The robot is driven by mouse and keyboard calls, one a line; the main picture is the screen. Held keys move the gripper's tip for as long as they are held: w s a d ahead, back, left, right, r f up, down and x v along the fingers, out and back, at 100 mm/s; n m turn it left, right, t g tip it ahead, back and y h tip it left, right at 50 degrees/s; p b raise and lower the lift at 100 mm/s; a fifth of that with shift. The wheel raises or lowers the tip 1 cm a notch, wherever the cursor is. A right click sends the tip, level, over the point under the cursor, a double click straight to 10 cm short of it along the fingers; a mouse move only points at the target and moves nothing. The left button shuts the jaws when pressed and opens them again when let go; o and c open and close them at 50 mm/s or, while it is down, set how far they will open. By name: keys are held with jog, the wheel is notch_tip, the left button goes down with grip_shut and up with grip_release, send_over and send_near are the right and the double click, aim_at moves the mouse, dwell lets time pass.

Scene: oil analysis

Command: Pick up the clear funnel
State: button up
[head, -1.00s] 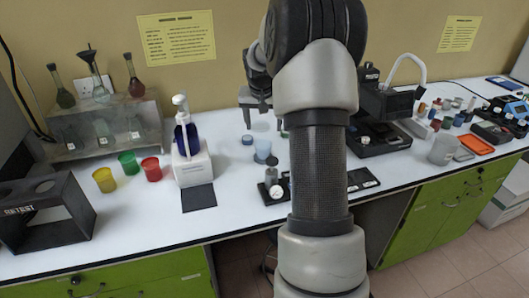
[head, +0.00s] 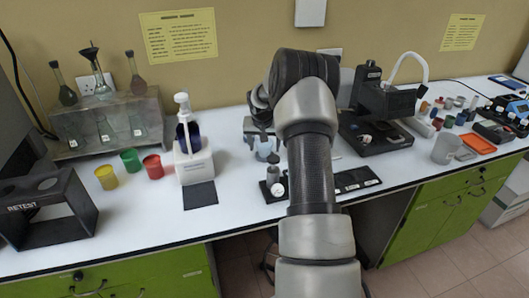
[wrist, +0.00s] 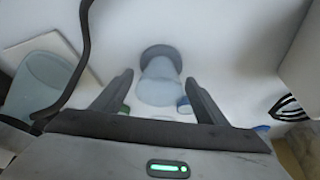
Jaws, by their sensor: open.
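A pale, translucent piece, apparently the clear funnel (wrist: 158,82), stands on the white bench in the wrist view, with a dark grey round part at its far end. It also shows in the head view as a small pale-blue shape (head: 265,153), partly hidden by my gripper. My gripper (wrist: 159,80) is open, with one finger on each side of the piece. I cannot tell whether the fingers touch it. In the head view my gripper (head: 262,145) is low over the middle of the bench, pointing down.
A black instrument (head: 375,125) stands to the right.

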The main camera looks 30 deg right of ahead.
jog(key=shift+w+d+f, duration=0.1)
jog(key=shift+f, duration=0.2)
jog(key=c, duration=1.1)
